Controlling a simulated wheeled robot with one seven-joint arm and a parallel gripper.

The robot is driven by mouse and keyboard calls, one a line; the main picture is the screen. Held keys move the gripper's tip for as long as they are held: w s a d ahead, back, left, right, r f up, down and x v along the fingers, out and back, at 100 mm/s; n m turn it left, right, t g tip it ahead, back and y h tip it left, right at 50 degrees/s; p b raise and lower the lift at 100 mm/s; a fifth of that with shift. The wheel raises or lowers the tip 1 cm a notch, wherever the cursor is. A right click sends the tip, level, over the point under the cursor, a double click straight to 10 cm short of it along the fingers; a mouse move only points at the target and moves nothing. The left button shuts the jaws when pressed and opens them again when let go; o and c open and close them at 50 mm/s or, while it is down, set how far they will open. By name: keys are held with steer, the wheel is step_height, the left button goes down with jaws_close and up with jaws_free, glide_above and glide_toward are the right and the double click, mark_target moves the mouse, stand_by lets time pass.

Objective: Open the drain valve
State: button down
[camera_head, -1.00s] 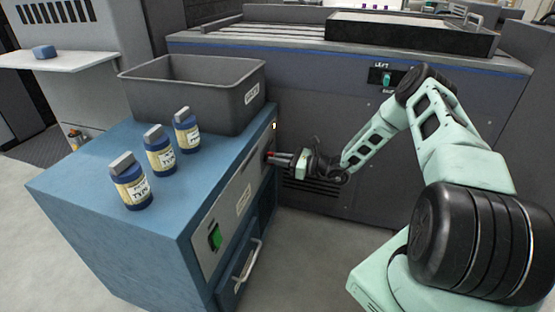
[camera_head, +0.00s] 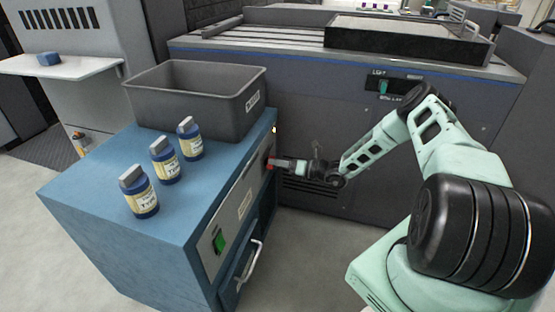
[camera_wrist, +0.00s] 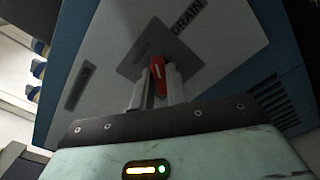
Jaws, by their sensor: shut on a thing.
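The drain valve has a red handle, which shows in the wrist view (camera_wrist: 157,76) on a grey plate beside the label "DRAIN". In the head view the red handle (camera_head: 270,162) is a small spot on the front panel of the blue cabinet (camera_head: 185,222), near its far end. My gripper (camera_head: 280,163) reaches the panel from the right. In the wrist view my gripper (camera_wrist: 157,88) has one finger on each side of the handle and is shut on it. The fingers hide the handle's sides.
A green switch (camera_head: 219,243) and a drawer handle (camera_head: 250,264) are on the cabinet front. Several blue bottles (camera_head: 165,160) and a grey bin (camera_head: 195,98) stand on top. A large dark machine (camera_head: 340,130) stands behind my arm. Floor is clear right of the cabinet.

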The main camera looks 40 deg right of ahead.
steer(key=m, duration=0.3)
steer(key=m+p, duration=0.1)
steer(key=m, duration=0.6)
steer(key=shift+d+f+m+p, duration=0.15)
steer(key=shift+f+m+p, duration=0.1)
steer(key=shift+m+p, duration=0.05)
stand_by(0.4)
steer(key=c, duration=1.4)
jaws_free()
steer(key=p+v, duration=0.2)
steer(key=v, duration=1.5)
steer(key=shift+s+d, duration=0.15)
